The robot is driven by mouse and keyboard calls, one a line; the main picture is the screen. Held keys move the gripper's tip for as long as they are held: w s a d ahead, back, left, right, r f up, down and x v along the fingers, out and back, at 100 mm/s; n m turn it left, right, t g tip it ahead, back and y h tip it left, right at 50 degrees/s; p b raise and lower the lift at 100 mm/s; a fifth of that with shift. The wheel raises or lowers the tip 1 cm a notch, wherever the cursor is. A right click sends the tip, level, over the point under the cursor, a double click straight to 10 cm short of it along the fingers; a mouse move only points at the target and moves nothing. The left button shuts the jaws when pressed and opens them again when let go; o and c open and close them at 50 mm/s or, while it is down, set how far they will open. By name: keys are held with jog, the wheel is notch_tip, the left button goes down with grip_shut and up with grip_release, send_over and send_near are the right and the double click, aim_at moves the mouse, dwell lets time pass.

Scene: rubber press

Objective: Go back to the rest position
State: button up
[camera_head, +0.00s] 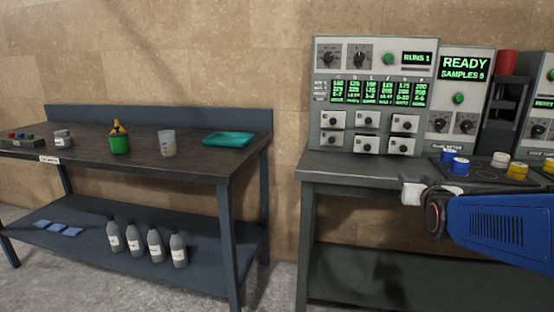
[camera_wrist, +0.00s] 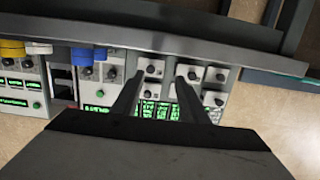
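My gripper (camera_wrist: 160,76) shows in the wrist view with its two dark fingers apart. I see nothing between them but the control panel behind. In the head view my blue arm reaches in from the right, in front of the right bench, with a pale wrist part at its end. The fingers cannot be made out there. The control panel (camera_head: 374,97) stands on the right bench, and it appears upside down in the wrist view (camera_wrist: 158,92).
On the right bench (camera_head: 340,166), blue pots (camera_head: 460,166), a white pot (camera_head: 500,159) and yellow pots (camera_head: 517,171) stand near my arm. A meter (camera_head: 465,67) reads READY. The left bench (camera_head: 190,153) holds a green bottle (camera_head: 119,140), a beaker (camera_head: 167,143) and a teal tray (camera_head: 228,139).

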jog(key=s+a+f+n+g+y, duration=0.1)
jog(key=s+a+f+g, duration=0.2)
jog(key=s, duration=0.7)
jog(key=s+a+f+n+g+y, duration=0.1)
jog(key=s+a+f+g, duration=0.3)
jog(key=s, duration=0.5)
jog(key=s+a+f+g+y, duration=0.2)
jog(key=s+a+f+g, duration=0.2)
jog(key=s+f, duration=0.5)
jog(key=s+a, duration=0.1)
jog(key=a, duration=0.1)
jog(key=shift+s+a+n, duration=0.35)
jog(key=shift+a+n, duration=0.05)
